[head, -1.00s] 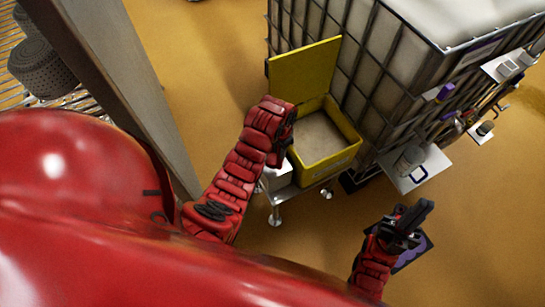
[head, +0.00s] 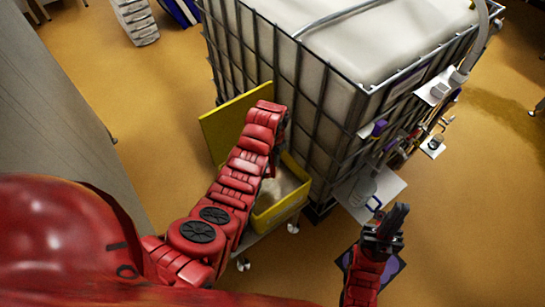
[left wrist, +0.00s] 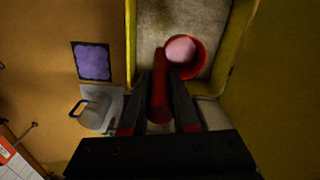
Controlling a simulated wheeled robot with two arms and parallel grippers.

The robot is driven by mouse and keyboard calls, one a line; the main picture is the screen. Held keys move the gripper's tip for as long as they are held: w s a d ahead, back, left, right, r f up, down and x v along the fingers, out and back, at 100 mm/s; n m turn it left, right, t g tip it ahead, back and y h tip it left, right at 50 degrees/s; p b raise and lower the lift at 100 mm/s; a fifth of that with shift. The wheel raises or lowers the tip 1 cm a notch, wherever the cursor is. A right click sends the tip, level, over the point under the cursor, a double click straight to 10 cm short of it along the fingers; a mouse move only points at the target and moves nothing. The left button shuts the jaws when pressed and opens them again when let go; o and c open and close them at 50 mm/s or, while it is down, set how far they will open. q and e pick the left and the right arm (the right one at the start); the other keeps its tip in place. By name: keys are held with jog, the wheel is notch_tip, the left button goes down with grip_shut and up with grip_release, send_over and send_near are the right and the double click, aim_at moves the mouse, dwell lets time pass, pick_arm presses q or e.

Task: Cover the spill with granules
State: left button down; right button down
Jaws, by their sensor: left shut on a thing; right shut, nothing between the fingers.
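The yellow bin (head: 268,219) stands open with its lid (head: 215,128) raised, and pale granules (head: 283,190) lie in it. My left gripper (head: 278,150) is over the bin, its fingertips mostly hidden in the head view. In the left wrist view the left gripper (left wrist: 160,100) is shut on the red handle of a scoop (left wrist: 200,66). The scoop's round cup is over the granules (left wrist: 152,20) and shows a pale pinkish inside; I cannot tell how full it is. My right gripper (head: 388,222) is shut and empty. A darker floor patch (head: 508,112), possibly the spill, shows at far right.
A large caged white tank (head: 335,100) stands right behind the bin. A clear jug with a blue handle (head: 362,190) sits on its side shelf. A dark square with a purple patch (head: 397,263) is beside my right gripper. The ochre floor at lower right is clear.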

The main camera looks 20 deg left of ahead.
aim_at(273, 177)
pick_arm(q)
notch_tip(273, 177, down, 14)
jog(key=b, duration=0.9)
jog(key=shift+w, duration=0.1)
dwell(1.0)
notch_tip(273, 177, up, 15)
jog(key=p, duration=0.6)
jog(key=shift+p, duration=0.3)
